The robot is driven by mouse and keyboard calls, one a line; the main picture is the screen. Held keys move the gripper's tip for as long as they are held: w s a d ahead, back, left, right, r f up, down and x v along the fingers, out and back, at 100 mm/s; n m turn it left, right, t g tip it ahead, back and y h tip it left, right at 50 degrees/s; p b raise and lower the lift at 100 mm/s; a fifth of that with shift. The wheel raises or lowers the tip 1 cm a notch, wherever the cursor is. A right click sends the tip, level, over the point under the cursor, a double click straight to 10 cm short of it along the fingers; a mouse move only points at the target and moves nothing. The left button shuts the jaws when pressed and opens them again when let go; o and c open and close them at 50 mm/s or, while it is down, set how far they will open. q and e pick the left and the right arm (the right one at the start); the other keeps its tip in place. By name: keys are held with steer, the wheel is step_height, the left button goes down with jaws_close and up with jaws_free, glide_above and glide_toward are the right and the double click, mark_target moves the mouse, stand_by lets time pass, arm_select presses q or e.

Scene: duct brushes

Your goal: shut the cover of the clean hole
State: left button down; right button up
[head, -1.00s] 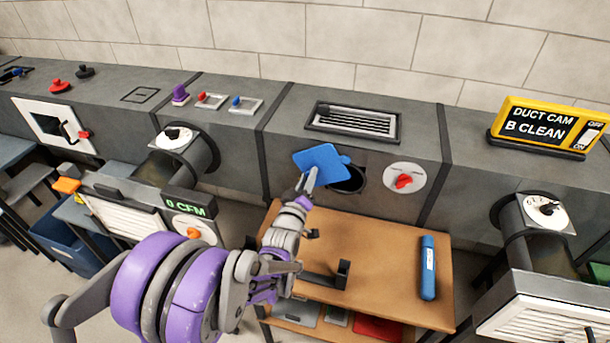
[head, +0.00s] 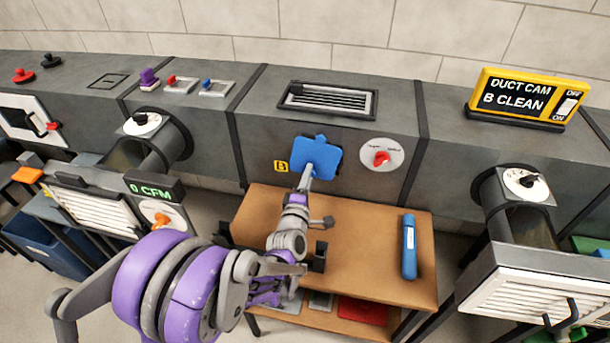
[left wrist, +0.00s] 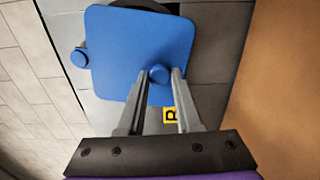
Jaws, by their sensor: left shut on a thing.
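The blue square cover (head: 318,158) hangs on the grey duct front beside a yellow "B" label (head: 281,166). A small blue round piece (head: 321,138) sits at its top edge. The cover also fills the upper left wrist view (left wrist: 135,35). There, a dark curved edge (left wrist: 140,5), seemingly of the hole, shows past the cover's far side; the rest of the hole is hidden. My left gripper (head: 309,172) is at the cover's lower part. Its fingers are shut on the cover's small blue knob (left wrist: 158,74). My right gripper is out of view.
A wooden cart (head: 360,230) with a blue cylinder (head: 409,247) stands below. A dial with a red knob (head: 381,158) is right of the cover. A vent grille (head: 328,99) lies above. A yellow "DUCT CAM B CLEAN" sign (head: 525,95) stands at right.

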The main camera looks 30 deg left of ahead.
arm_select(q)
steer(key=shift+w+d+f+n, duration=0.1)
steer(key=shift+d+n, duration=0.35)
steer(key=shift+n, duration=0.05)
steer(key=c, duration=0.6)
jaws_free()
steer(key=v, duration=1)
steer(key=shift+s, duration=0.4)
